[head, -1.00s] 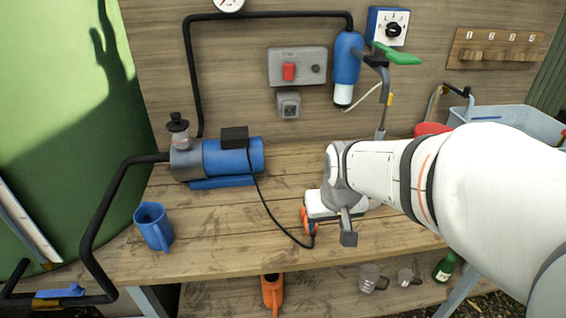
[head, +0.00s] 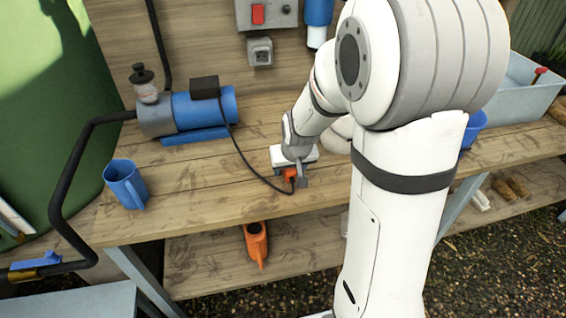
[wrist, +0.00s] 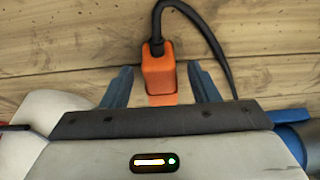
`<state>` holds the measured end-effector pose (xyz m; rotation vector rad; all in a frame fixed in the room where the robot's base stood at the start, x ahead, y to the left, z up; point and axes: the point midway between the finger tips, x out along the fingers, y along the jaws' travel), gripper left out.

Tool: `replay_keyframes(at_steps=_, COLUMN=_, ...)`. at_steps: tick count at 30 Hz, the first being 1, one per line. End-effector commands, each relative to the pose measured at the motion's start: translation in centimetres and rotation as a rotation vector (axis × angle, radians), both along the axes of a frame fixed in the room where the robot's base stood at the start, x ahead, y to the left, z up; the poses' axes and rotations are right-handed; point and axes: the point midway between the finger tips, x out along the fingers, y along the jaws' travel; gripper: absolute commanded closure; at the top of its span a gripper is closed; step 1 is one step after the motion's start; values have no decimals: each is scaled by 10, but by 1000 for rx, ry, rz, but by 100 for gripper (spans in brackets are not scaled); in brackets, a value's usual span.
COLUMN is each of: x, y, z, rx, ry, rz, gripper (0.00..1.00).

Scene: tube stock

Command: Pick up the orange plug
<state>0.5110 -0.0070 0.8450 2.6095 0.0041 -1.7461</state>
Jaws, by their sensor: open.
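The orange plug (head: 290,174) lies on the wooden workbench at the end of a black cable. In the wrist view the plug (wrist: 159,72) sits between the two blue-grey fingers of my gripper (wrist: 160,86), with a visible gap on each side. My gripper is open and low over the bench; in the head view my gripper (head: 296,178) partly hides the plug. The black cable (wrist: 205,28) leaves the far end of the plug and, in the head view, runs back to the blue pump (head: 203,108).
A blue mug (head: 124,184) stands at the bench's left. An orange watering can (head: 256,242) is on the lower shelf. A grey socket (head: 260,52) is on the back wall. A pale blue crate (head: 520,95) stands at the right. The bench between mug and plug is clear.

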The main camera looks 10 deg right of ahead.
Motion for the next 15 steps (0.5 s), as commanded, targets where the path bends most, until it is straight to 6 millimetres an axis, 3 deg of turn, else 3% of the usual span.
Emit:
replay_keyframes(at_steps=9, x=2, y=0, z=-5, rx=0, ry=-1, rz=-1, gripper=46)
replay_keyframes(at_steps=15, x=2, y=-1, z=-5, rx=0, ry=-1, rz=-1, gripper=63)
